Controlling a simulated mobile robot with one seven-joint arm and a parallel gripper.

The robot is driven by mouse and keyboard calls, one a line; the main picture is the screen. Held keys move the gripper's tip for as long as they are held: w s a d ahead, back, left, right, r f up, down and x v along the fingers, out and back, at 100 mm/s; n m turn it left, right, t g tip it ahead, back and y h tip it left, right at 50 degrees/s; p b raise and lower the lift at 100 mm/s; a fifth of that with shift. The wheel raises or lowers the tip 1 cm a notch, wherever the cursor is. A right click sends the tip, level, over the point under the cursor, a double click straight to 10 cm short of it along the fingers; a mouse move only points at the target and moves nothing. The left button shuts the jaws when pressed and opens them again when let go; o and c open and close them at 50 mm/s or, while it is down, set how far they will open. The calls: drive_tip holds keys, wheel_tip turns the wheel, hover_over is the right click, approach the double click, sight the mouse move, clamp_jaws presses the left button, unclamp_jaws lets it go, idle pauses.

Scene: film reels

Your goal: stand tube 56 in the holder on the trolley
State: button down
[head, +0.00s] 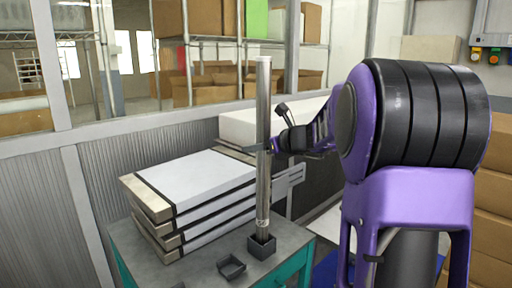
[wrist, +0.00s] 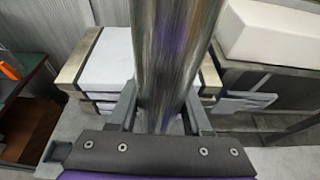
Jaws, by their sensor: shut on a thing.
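A long shiny metal tube (head: 263,190) stands upright in the head view. I cannot read a number on it. Its lower end meets a small dark square holder (head: 261,247) on the trolley (head: 203,272), and the holder's front wall seems to hide the very bottom. I cannot tell how deep it sits. My gripper (head: 263,148) is shut on the tube around the middle of its length, reaching in from the right. In the wrist view the tube (wrist: 170,60) rises between the two fingers of my gripper (wrist: 160,118).
A stack of white-topped flat boxes (head: 200,180) lies on the trolley, left of the tube. A small dark open tray (head: 231,266) sits in front of the holder. A white block (head: 262,126) is behind the tube. Cardboard boxes (head: 487,190) stand at the right.

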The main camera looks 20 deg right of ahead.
drive_tip(key=shift+f+b, duration=0.5)
drive_tip(key=shift+f, duration=0.05)
idle(0.9)
drive_tip(key=c, duration=0.6)
unclamp_jaws()
drive_tip(key=shift+f, duration=0.1)
drive_tip(key=shift+p+v, duration=1.05)
drive_tip(key=shift+v, duration=4.5)
